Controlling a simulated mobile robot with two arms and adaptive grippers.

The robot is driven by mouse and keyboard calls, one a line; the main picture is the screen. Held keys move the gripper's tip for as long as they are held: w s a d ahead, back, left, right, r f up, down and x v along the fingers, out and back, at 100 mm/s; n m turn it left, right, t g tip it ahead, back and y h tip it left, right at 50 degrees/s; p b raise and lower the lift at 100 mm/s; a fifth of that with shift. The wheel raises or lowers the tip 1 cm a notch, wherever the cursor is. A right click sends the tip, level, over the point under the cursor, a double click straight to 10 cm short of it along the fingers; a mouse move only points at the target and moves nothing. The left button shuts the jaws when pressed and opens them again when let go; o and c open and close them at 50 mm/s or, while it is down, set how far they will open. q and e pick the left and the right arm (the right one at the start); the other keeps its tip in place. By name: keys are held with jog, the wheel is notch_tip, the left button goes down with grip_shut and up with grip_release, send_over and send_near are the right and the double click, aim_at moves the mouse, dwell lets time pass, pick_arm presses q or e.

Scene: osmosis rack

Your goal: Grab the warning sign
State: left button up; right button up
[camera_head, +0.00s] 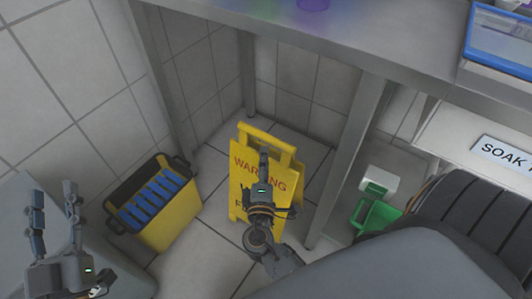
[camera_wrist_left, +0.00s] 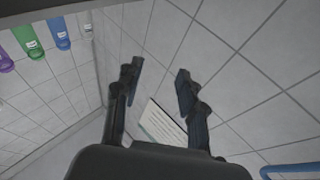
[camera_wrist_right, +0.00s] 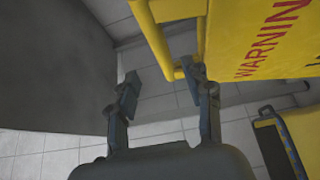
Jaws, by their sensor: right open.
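The yellow warning sign (camera_head: 241,186) stands on the tiled floor below the steel table, with a handle bar along its top. It fills the upper right of the right wrist view (camera_wrist_right: 240,40), where red letters show. My right gripper (camera_head: 263,158) is in front of the sign in the head view and hides part of its face. In the right wrist view its fingers (camera_wrist_right: 160,83) are apart, with the sign's yellow bar just beyond them, close to the right finger. Contact cannot be told. My left gripper (camera_head: 54,192) is open and empty at lower left, away from the sign.
A yellow bin (camera_head: 178,215) with blue items stands left of the sign. The steel table (camera_head: 330,45) is above, with its leg (camera_head: 345,160) right of the sign. A green and white container (camera_head: 375,212) is further right. Bare floor lies between bin and sign.

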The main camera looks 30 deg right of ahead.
aim_at(266, 141)
jog(key=x, duration=0.9)
jog(key=shift+w+d+f+b, duration=0.1)
jog(key=shift+d+f+b, duration=0.05)
jog(key=shift+b, duration=0.15)
pick_arm(q)
jog(key=shift+s+r+t+h, duration=0.25)
jog(key=shift+r+t, duration=0.15)
jog(key=shift+r, duration=0.25)
jog(key=shift+s+r+t+h, duration=0.25)
jog(key=shift+r+t, duration=0.15)
jog(key=shift+r, duration=0.2)
pick_arm(e)
jog(key=shift+c, duration=0.5)
pick_arm(q)
jog(key=shift+d, duration=0.1)
pick_arm(e)
grip_shut()
